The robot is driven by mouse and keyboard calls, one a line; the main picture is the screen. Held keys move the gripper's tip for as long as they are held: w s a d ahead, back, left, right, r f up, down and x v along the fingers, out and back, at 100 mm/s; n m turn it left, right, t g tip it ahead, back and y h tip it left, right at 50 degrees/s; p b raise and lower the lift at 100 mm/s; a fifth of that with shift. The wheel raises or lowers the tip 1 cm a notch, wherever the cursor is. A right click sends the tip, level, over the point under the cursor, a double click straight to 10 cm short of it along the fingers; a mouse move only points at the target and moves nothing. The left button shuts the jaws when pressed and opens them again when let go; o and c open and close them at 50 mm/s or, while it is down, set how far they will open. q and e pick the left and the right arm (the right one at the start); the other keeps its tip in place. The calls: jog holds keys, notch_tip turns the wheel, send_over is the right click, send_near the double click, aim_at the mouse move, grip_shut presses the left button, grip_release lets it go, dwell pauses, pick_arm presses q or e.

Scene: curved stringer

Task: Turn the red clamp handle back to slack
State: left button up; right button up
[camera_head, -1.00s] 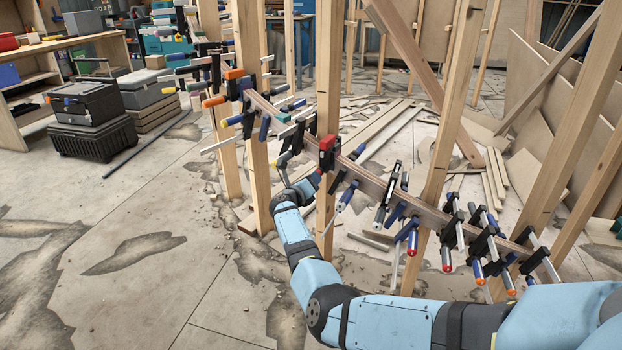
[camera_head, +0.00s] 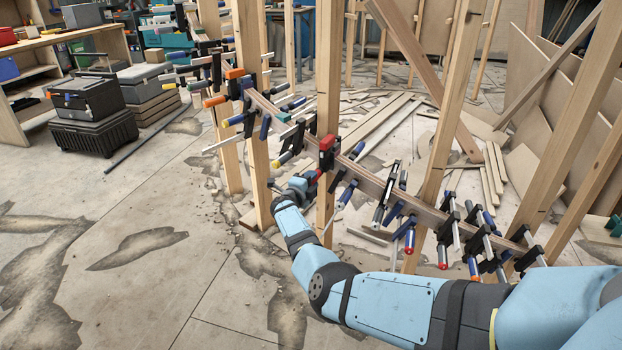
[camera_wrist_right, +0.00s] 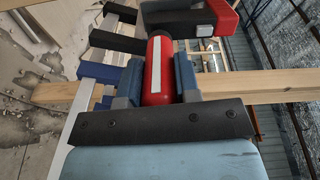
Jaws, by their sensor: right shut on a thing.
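The red clamp (camera_head: 327,145) sits on the curved wooden stringer, beside an upright post near the middle of the head view. Its red handle (camera_wrist_right: 154,70) has a white stripe and stands between my right gripper's two fingers in the right wrist view. My right gripper (camera_wrist_right: 157,82) is shut on this handle, with a finger against each side. In the head view my right gripper (camera_head: 308,182) is below and slightly left of the clamp head, and it hides most of the handle. My left gripper is in neither view.
Several other clamps with blue, orange and dark handles line the stringer (camera_head: 372,185) on both sides. Wooden posts (camera_head: 328,90) stand close to my right arm. Black cases (camera_head: 90,120) stand at left. The floor at lower left is clear.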

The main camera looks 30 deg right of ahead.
jog(key=n+p, duration=0.1)
jog(key=n, duration=0.4)
jog(key=shift+n, duration=0.3)
jog(key=n+p, duration=0.1)
jog(key=n, duration=0.2)
jog(key=shift+n, duration=1.5)
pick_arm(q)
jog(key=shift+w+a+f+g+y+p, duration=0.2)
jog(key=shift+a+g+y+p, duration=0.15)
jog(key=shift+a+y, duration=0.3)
pick_arm(e)
jog(key=shift+n, duration=1.2)
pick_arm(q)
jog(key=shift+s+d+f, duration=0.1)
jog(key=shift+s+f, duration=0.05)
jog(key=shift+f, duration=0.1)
pick_arm(e)
jog(key=o, duration=0.7)
jog(key=shift+o, duration=1.1)
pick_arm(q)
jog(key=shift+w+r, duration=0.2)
